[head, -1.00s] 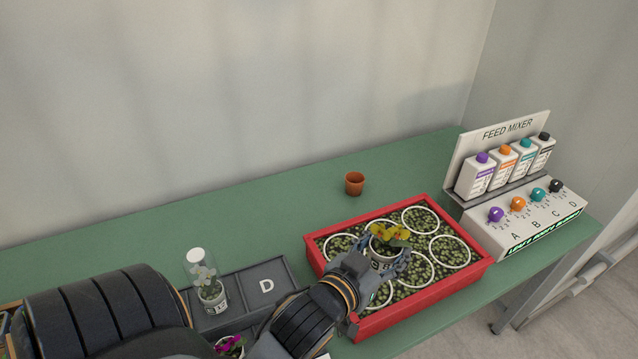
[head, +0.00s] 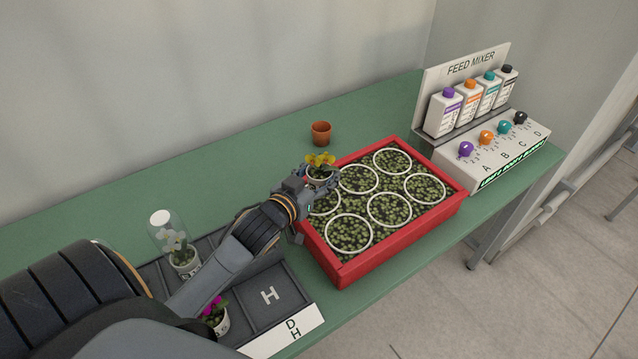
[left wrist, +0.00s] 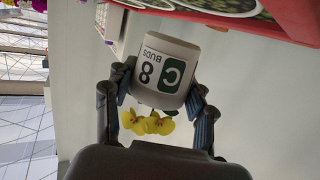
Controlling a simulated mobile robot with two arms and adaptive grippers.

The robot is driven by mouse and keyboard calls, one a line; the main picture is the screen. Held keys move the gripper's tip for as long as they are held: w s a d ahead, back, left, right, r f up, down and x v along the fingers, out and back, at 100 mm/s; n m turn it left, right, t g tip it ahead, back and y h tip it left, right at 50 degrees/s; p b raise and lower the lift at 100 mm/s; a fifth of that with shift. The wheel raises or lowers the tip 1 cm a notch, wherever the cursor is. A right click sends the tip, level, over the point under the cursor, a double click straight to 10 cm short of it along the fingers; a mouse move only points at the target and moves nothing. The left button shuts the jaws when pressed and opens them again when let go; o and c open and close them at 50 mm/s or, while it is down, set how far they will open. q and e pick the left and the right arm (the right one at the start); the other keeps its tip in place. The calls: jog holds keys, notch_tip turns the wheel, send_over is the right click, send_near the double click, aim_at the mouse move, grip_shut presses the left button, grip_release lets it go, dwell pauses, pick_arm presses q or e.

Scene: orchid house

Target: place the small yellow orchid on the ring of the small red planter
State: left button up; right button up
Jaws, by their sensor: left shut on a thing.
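The small yellow orchid (head: 320,161) is in a white pot held by my left gripper (head: 322,180) above the back left corner of the red planter. In the left wrist view the pot (left wrist: 165,70) shows upside down with a green C, an 8 and "BUDS", between both fingers, its yellow flowers (left wrist: 148,123) below it in the picture. The red planter (head: 405,233) is filled with green pebbles and has several white rings, such as the front left ring (head: 349,253). The ring nearest the gripper is partly hidden by it. My right gripper is not in view.
A terracotta pot (head: 321,134) stands behind the planter. The feed mixer (head: 490,150) with bottles and knobs is at the right.

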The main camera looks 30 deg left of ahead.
aim_at(318, 186)
pick_arm(q)
jog(key=f, duration=0.3)
jog(key=shift+w+a, duration=0.1)
jog(key=shift+a, duration=0.2)
jog(key=shift+f, duration=0.35)
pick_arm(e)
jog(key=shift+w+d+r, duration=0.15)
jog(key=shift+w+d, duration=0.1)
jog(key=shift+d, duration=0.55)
pick_arm(q)
jog(key=shift+f, duration=0.15)
jog(key=o, duration=1.3)
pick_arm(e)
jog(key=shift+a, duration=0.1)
pick_arm(q)
jog(key=shift+s+d, duration=0.1)
jog(key=shift+s, duration=0.1)
jog(key=shift+s+d+r+b, duration=0.15)
jog(key=shift+s+r, duration=0.3)
jog(key=shift+s, duration=1.45)
jog(key=shift+s+d+r+b, duration=0.15)
jog(key=shift+s+r, duration=0.25)
jog(key=shift+s, duration=1.5)
jog(key=shift+s+r+b, duration=0.2)
jog(key=shift+s+r, duration=0.25)
jog(key=shift+s, duration=1.45)
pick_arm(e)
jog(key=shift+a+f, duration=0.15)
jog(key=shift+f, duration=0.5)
